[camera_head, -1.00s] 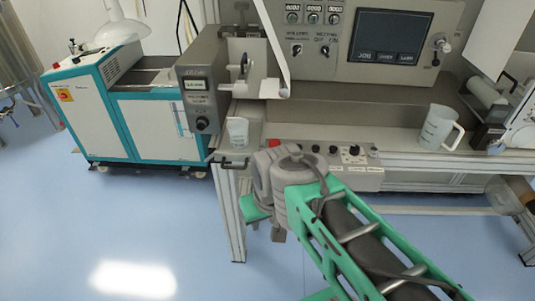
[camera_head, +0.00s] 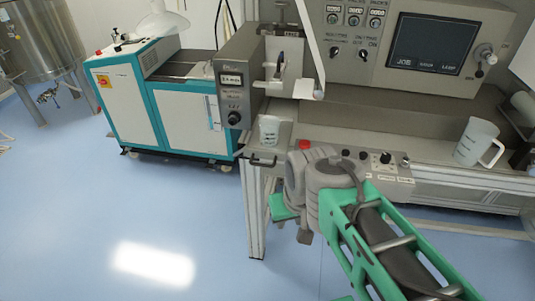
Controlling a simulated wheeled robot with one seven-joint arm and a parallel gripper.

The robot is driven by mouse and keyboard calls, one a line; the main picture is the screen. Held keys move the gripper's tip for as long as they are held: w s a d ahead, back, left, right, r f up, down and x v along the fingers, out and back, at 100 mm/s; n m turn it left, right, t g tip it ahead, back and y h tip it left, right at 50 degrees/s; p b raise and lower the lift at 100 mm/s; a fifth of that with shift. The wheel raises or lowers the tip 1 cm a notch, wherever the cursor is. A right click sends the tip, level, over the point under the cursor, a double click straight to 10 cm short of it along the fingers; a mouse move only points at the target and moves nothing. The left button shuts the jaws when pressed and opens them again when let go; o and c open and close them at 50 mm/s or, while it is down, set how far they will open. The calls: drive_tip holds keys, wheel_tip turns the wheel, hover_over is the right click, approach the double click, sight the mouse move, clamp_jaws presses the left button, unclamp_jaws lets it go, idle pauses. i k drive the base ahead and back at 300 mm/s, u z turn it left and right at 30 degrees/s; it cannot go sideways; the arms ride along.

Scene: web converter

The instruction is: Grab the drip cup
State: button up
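A small pale translucent cup (camera_head: 269,130) stands upright on the left end of the machine's bench, left of a red button. It has faint markings and no handle that I can see. A larger translucent jug with a handle (camera_head: 476,142) stands farther right on the bench. Which of them is called the drip cup I cannot read, as the print is too small. My arm reaches in from the lower right, with its grey joint in front of the bench's front edge, below and right of the small cup. My gripper's fingers cannot be made out; green and grey parts hang below the joint.
A control panel with a red button (camera_head: 304,144) and knobs runs along the bench front. A grey box with a display (camera_head: 234,80) overhangs near the small cup. A bench handle (camera_head: 263,161) sticks out below it. A teal and white cabinet (camera_head: 140,105) stands left. Blue floor is clear at lower left.

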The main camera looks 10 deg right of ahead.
sight(269, 125)
drive_tip(key=k, duration=0.5)
drive_tip(key=u, duration=0.65)
drive_tip(key=i, duration=0.45)
drive_tip(key=u, duration=0.65)
drive_tip(key=i, duration=0.85)
